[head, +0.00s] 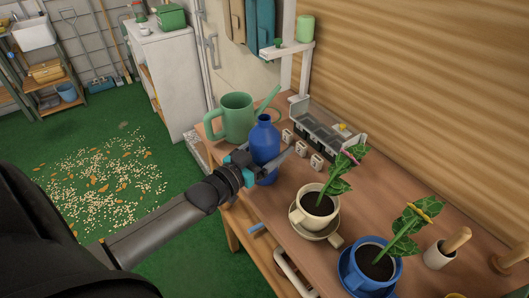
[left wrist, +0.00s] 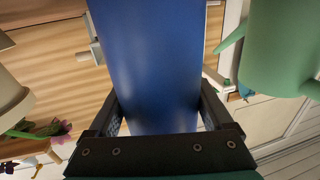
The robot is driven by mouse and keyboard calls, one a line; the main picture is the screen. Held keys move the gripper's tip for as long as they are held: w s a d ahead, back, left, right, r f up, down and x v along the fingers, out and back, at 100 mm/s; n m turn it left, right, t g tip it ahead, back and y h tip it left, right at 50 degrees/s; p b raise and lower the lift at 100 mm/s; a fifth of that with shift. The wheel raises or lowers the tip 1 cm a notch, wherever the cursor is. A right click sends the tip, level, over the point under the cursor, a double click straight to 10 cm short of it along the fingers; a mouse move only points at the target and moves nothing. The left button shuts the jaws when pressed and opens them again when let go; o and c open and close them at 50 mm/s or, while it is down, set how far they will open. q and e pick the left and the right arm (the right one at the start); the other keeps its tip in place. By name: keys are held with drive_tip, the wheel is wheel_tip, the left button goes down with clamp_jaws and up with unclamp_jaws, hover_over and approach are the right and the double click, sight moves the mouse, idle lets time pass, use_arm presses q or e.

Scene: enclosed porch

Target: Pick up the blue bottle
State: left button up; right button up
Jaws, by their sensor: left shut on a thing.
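The blue bottle (head: 264,142) stands upright over the bench at its far left part, with a narrow neck at the top. My left gripper (head: 262,166) comes in from the left and is shut on the bottle's body. In the left wrist view the blue bottle (left wrist: 152,60) fills the space between the two dark fingers (left wrist: 158,112), which press on both its sides. I cannot tell whether the bottle's base touches the bench. My right gripper is not in view.
A green watering can (head: 236,117) stands right behind the bottle. A cream cup with a plant (head: 312,212) and a blue cup with a plant (head: 370,270) stand nearer on the wooden bench (head: 397,195). Small white blocks (head: 302,149) and a grey tray (head: 318,130) lie to the right.

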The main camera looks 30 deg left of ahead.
use_arm(q)
drive_tip(key=c, duration=0.6)
drive_tip(key=shift+c, duration=0.3)
drive_tip(key=shift+r, duration=0.15)
